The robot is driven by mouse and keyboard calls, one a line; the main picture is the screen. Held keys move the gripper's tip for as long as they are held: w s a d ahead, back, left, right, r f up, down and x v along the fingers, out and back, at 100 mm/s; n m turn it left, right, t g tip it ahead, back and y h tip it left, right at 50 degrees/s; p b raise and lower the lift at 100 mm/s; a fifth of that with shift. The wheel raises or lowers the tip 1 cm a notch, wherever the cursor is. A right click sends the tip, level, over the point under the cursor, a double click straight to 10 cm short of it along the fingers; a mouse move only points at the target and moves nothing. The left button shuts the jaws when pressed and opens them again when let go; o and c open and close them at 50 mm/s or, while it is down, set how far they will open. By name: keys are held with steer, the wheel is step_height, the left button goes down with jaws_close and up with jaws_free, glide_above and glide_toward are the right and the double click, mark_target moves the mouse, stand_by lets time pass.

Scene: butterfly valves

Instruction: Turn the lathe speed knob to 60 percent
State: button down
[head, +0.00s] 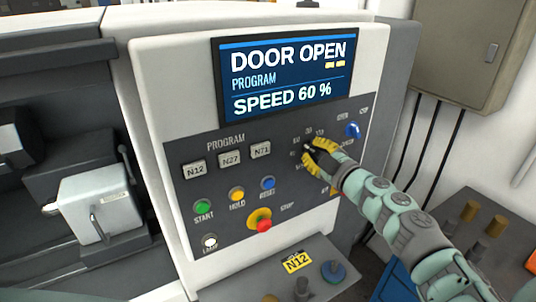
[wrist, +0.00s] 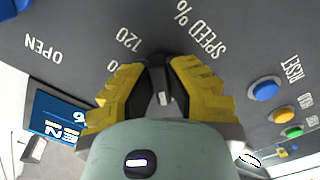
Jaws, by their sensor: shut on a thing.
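The lathe speed knob (wrist: 162,97) is a small dark knob on the grey control panel (head: 190,220), with numbers around it and the print "SPEED %" beside it in the wrist view. My gripper (head: 313,157) has yellow fingers and is shut on the knob in the head view; the fingers also flank the knob in the wrist view (wrist: 160,85). The fingers hide most of the knob and part of its scale. The screen (head: 290,75) reads "DOOR OPEN", "PROGRAM" and "SPEED 60 %".
A blue switch (head: 352,130) sits above right of the knob. Program buttons (head: 228,159), coloured push buttons (head: 236,194) and a red stop button (head: 264,225) lie to the left and below. A grey cabinet (head: 455,50) hangs at the right.

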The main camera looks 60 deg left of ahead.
steer(key=shift+s+a, duration=0.1)
steer(key=c, duration=1)
jaws_free()
steer(key=shift+o, duration=0.2)
steer(key=shift+d, duration=0.3)
steer(key=d, duration=1.1)
steer(key=shift+s+d, duration=0.25)
steer(key=shift+s, duration=0.15)
